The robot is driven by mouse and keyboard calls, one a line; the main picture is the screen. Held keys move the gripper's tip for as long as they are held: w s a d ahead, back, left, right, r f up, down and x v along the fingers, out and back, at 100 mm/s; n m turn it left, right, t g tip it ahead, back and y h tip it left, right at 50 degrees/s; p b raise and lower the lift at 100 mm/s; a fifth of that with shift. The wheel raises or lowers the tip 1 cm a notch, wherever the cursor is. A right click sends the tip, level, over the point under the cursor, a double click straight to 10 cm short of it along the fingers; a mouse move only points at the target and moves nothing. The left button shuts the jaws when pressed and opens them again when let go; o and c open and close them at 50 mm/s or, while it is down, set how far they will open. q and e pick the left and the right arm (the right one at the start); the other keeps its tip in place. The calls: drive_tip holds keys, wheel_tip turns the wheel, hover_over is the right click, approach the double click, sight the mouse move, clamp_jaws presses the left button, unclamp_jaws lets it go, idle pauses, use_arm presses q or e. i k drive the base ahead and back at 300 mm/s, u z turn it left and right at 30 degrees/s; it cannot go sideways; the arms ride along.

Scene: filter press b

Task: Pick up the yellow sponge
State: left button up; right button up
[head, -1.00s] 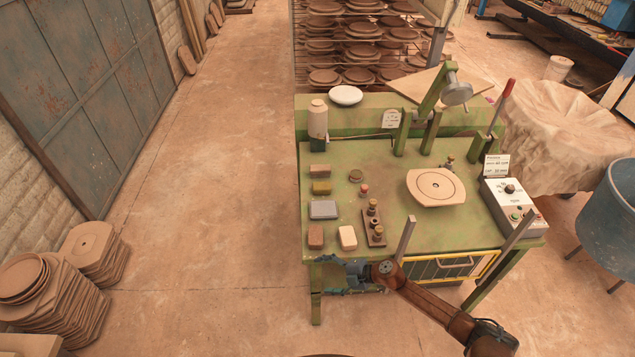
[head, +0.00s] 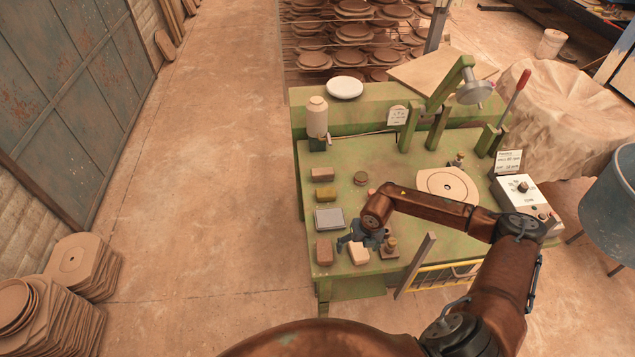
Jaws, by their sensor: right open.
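The yellow sponge (head: 326,195) is a small olive-yellow block lying on the green table (head: 305,157) near its left side, between a brown block behind it and a grey pad in front. Nothing touches it that I can see. My right gripper (head: 347,243) is open, over the front left of the table, to the right of and nearer than the sponge. Its dark fingers are small and partly hidden by my arm. My left gripper is not in view.
Around the sponge are a brown block (head: 323,174), a grey pad (head: 329,218), a reddish block (head: 324,252) and a pale block (head: 358,254). A bottle (head: 317,118) stands behind. A round plate (head: 446,186) and control box (head: 522,195) are at right.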

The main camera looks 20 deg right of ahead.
sight(324, 194)
drive_tip(key=i, duration=1)
